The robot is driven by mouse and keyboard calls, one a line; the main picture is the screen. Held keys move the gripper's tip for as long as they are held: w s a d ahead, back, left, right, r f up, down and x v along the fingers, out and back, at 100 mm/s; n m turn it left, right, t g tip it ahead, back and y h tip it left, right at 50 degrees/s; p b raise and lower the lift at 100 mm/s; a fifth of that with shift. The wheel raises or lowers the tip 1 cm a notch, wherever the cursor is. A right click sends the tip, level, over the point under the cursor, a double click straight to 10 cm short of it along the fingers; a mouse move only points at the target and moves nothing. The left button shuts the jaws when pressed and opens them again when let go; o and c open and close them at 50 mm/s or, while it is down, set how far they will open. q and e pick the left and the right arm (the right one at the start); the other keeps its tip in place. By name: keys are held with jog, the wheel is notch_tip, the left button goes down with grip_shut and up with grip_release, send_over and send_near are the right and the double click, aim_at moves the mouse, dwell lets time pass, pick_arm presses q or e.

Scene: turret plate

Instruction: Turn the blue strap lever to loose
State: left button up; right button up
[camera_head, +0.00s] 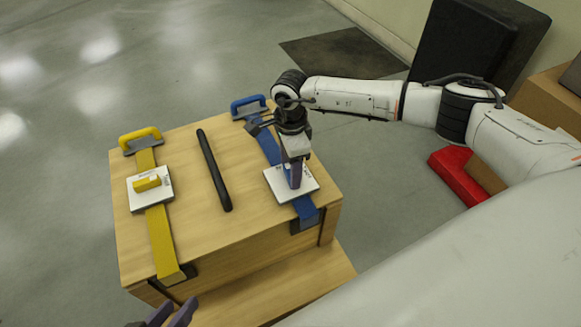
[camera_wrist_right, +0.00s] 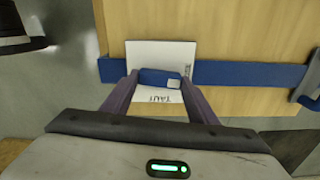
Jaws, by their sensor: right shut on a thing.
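The blue strap (camera_head: 306,212) runs across the right part of the wooden crate. A white plate (camera_head: 276,184) sits on it, and in the right wrist view the plate (camera_wrist_right: 150,52) carries a word reading "TAUT", upside down. The blue lever (camera_wrist_right: 155,77) lies along the strap there, with a pale patch at its right end. My right gripper (camera_head: 293,180) is over the plate and its purple fingers are shut on the blue lever, which they hide in the head view. My left gripper (camera_head: 170,314) shows only purple fingertips at the bottom edge, apart and empty.
The crate top (camera_head: 240,213) also bears a yellow strap (camera_head: 159,240) with its own plate and yellow lever (camera_head: 147,183). A black bar handle (camera_head: 213,170) lies between the straps. Blue (camera_head: 248,103) and yellow (camera_head: 140,137) handles stand at the far edge.

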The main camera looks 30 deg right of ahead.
pick_arm(q)
jog(key=shift+d+r, duration=0.1)
pick_arm(e)
jog(key=shift+n, duration=0.6)
pick_arm(q)
jog(key=shift+r, duration=0.1)
pick_arm(e)
jog(key=o, duration=1)
jog(key=shift+o, duration=0.2)
pick_arm(q)
jog(key=a+p, duration=0.1)
jog(key=p, duration=0.2)
jog(key=shift+s+a+r+n+t+y, duration=0.15)
jog(key=shift+s+a+n+t+y, duration=0.15)
jog(key=shift+a+n+y, duration=0.1)
pick_arm(e)
notch_tip(320, 180, up, 10)
jog(key=shift+r, duration=0.2)
